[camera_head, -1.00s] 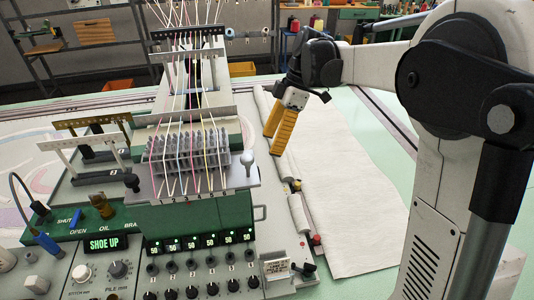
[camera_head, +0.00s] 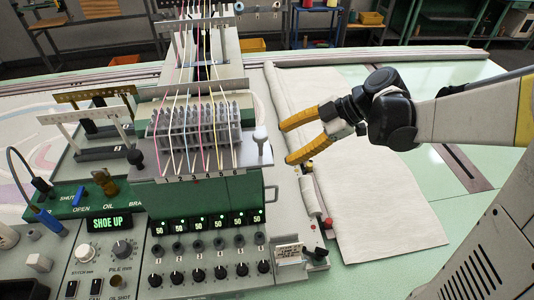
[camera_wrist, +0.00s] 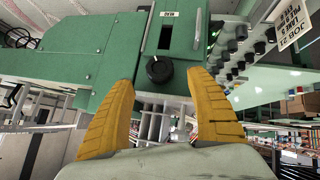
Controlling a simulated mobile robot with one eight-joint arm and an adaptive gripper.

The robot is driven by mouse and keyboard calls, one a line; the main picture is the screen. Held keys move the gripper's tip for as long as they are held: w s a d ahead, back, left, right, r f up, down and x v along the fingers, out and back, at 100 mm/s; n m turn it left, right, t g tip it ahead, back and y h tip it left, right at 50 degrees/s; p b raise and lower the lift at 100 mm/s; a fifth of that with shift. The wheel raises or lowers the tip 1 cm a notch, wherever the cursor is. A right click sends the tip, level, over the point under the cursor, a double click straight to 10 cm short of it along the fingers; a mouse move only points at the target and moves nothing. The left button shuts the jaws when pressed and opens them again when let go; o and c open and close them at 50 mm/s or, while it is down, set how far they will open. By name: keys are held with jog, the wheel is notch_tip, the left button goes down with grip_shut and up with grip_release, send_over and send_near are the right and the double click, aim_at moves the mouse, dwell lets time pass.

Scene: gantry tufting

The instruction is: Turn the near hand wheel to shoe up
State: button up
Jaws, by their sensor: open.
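My gripper (camera_head: 286,142) has yellow fingers, spread apart and empty. It points left at the machine, to the right of the white-topped post. In the wrist view my gripper (camera_wrist: 160,97) has one finger on each side below the knob, with no clear contact.
Threaded yarns run through a grey block (camera_head: 195,130) left of my gripper. A metal handle (camera_head: 272,190) sticks out from the housing's right side. A white roll (camera_head: 310,195) and pale cloth (camera_head: 385,205) lie to the right. Knobs line the front panel.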

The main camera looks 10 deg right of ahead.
jog(key=b+x, duration=0.1)
jog(key=x, duration=0.6)
jog(key=shift+w+a+f, duration=0.1)
jog(key=shift+a+f, duration=0.1)
jog(key=c, duration=1.2)
